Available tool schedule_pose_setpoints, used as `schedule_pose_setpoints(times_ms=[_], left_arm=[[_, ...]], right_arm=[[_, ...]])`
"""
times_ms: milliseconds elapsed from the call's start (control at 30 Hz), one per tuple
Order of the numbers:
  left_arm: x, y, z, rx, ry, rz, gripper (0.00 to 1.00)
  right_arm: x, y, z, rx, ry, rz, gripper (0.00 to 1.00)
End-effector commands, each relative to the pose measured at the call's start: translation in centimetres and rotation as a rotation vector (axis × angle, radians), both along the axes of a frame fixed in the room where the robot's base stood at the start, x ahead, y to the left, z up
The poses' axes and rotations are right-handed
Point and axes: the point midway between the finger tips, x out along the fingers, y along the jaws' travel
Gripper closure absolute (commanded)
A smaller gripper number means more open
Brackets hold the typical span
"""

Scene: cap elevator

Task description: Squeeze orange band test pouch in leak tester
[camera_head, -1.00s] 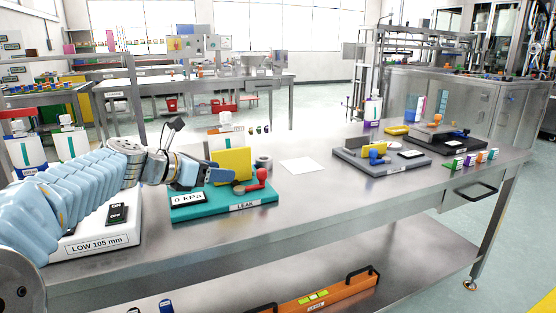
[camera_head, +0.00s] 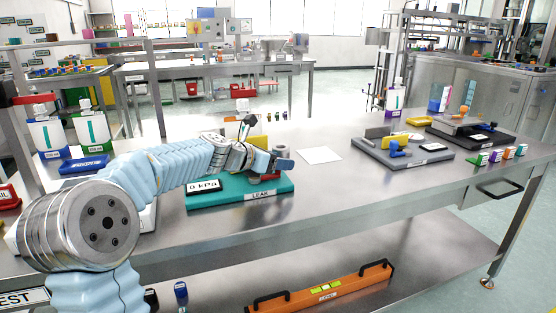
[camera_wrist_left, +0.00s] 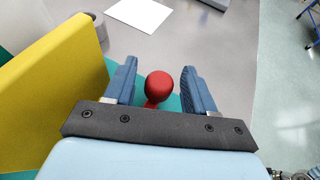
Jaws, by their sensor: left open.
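The leak tester has a teal base (camera_head: 215,200) marked LEAK, with a display reading 0 kPa (camera_head: 204,185). Its yellow plate (camera_head: 257,141) shows behind my left arm in the head view and fills the left side of the left wrist view (camera_wrist_left: 50,90). The red ball-topped handle (camera_wrist_left: 159,85) stands between the two blue fingers of my left gripper (camera_wrist_left: 159,88), with a gap visible on each side. The left gripper (camera_head: 284,160) is over the tester's right part and hides the handle's top in the head view. I cannot make out an orange band pouch. My right gripper is not in view.
A white sheet (camera_head: 320,155) lies right of the tester. A grey fixture (camera_head: 400,155) with a blue handle and a black fixture (camera_head: 470,132) stand further right, with several small coloured-capped items (camera_head: 496,155) near the edge. The bench front between them is clear.

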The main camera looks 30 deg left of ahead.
Motion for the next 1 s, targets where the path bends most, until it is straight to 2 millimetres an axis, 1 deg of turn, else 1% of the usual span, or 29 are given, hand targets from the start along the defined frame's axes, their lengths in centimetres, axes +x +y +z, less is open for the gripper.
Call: schedule_pose_setpoints(times_ms=[267, 300, 367, 633, 667, 867, 1000], left_arm=[[0.19, -0.05, -0.08, 0.000, 0.000, 0.001, 0.45], [0.18, -0.05, -0.08, 0.000, 0.000, 0.001, 0.48], [0.18, -0.05, -0.08, 0.000, 0.000, 0.001, 0.57], [0.16, -0.03, -0.08, 0.000, 0.000, 0.001, 0.99], [0.16, -0.03, -0.08, 0.000, 0.000, 0.001, 1.00], [0.11, 0.02, -0.08, 0.000, 0.000, 0.001, 1.00], [-0.55, 0.42, -0.15, 0.000, 0.000, 0.001, 1.00]], right_arm=[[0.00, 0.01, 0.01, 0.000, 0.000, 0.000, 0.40], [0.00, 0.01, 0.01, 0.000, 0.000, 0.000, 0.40], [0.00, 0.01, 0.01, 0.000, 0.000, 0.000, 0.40], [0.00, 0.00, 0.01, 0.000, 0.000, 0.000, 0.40], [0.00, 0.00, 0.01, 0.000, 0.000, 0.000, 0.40], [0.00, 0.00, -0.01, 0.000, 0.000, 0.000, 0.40], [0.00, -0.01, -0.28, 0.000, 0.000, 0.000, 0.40]])
